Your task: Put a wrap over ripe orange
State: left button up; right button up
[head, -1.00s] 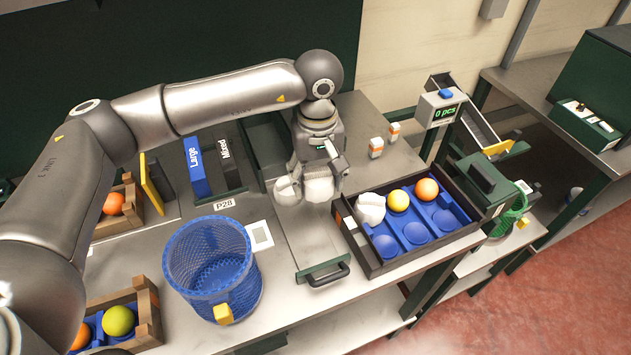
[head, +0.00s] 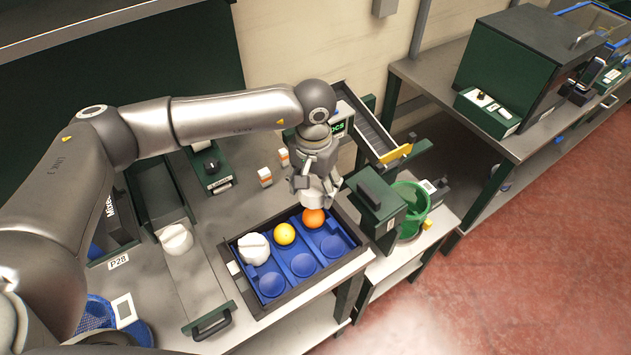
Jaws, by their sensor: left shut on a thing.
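My left gripper (head: 318,196) is shut on a white wrap (head: 316,200), which is partly hidden by the fingers. It holds the wrap right above an orange-coloured fruit (head: 313,218) at the back of the tray; I cannot tell whether they touch. The dark tray (head: 262,307) has a blue insert with round cups. A yellow fruit (head: 284,234) sits in the cup to the left of the orange one. A white-wrapped item (head: 253,248) sits in the back left cup. My right gripper is not in view.
Another white wrap (head: 175,239) lies on the grey board left of the tray. The front cups (head: 303,265) are empty. Small orange-and-white boxes (head: 265,177) stand behind the tray. A green basket (head: 409,205) and a dark green box (head: 377,200) stand to the right.

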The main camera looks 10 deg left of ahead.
aim_at(313, 212)
pick_arm(q)
jog(key=shift+s+a+f, duration=0.2)
jog(key=shift+f, duration=0.65)
notch_tip(313, 212, down, 3)
jog(key=shift+w+d+f+b, duration=0.1)
jog(key=shift+f+b, duration=0.1)
jog(key=shift+b, duration=0.5)
notch_tip(313, 212, down, 4)
jog(key=b, duration=0.4)
jog(key=shift+r+b, duration=0.2)
jog(key=shift+b, duration=0.15)
jog(key=shift+o, duration=0.5)
jog(key=shift+s+f, duration=0.2)
jog(key=shift+s, duration=0.05)
jog(key=o, duration=0.8)
jog(key=shift+w, duration=0.15)
jog(key=shift+r, duration=0.1)
jog(key=shift+o, duration=0.9)
jog(key=shift+r, duration=0.1)
